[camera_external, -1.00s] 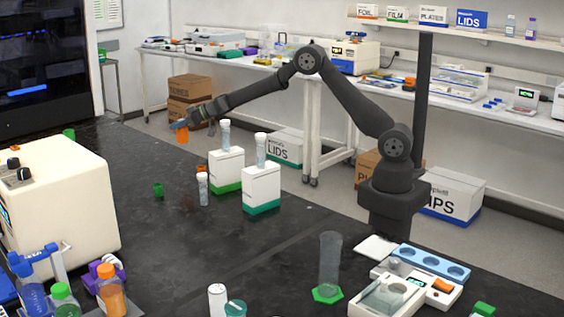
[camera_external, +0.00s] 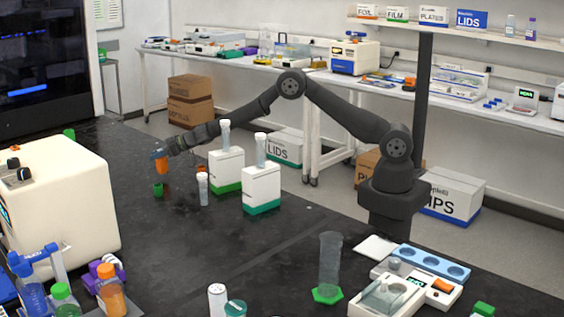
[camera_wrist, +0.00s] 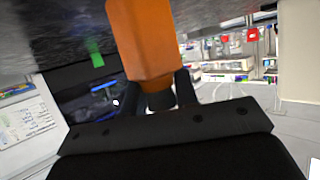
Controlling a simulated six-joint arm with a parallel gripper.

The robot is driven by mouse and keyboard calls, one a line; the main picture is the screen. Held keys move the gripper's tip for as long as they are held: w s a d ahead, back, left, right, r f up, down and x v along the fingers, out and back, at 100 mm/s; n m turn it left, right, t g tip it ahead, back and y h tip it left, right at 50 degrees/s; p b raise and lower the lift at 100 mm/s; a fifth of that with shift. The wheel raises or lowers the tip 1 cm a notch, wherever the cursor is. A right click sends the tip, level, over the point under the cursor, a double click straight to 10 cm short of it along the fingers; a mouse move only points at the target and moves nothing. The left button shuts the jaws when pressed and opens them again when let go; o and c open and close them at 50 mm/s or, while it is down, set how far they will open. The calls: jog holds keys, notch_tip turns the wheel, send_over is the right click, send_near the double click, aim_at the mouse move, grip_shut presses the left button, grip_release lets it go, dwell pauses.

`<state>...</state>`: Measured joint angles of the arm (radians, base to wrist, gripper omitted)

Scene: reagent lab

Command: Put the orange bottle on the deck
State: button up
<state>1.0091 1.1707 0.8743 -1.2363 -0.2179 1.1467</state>
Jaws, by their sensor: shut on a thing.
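My gripper (camera_external: 160,154) is shut on an orange bottle (camera_external: 162,166) at the far left part of the black bench (camera_external: 130,160). The bottle hangs below the fingers, over or close to the bench top; I cannot tell whether it touches. In the wrist view the orange bottle (camera_wrist: 146,40) fills the upper middle, its narrower dark end between the fingers (camera_wrist: 166,95). No separate piece can be clearly picked out as the deck. Another bottle with orange contents and an orange cap (camera_external: 110,290) stands at the front left.
A small green object (camera_external: 158,190) is just below the held bottle in the picture. A white-capped vial (camera_external: 203,188) and two white-and-green boxes (camera_external: 227,170) (camera_external: 261,188) stand to the right. A cream machine (camera_external: 60,195) is at left.

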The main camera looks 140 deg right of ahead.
jog(key=shift+f, duration=1.05)
jog(key=shift+f, duration=0.1)
jog(key=o, duration=1.1)
jog(key=shift+c, duration=0.2)
jog(key=shift+o, duration=0.3)
jog(key=v, duration=1.2)
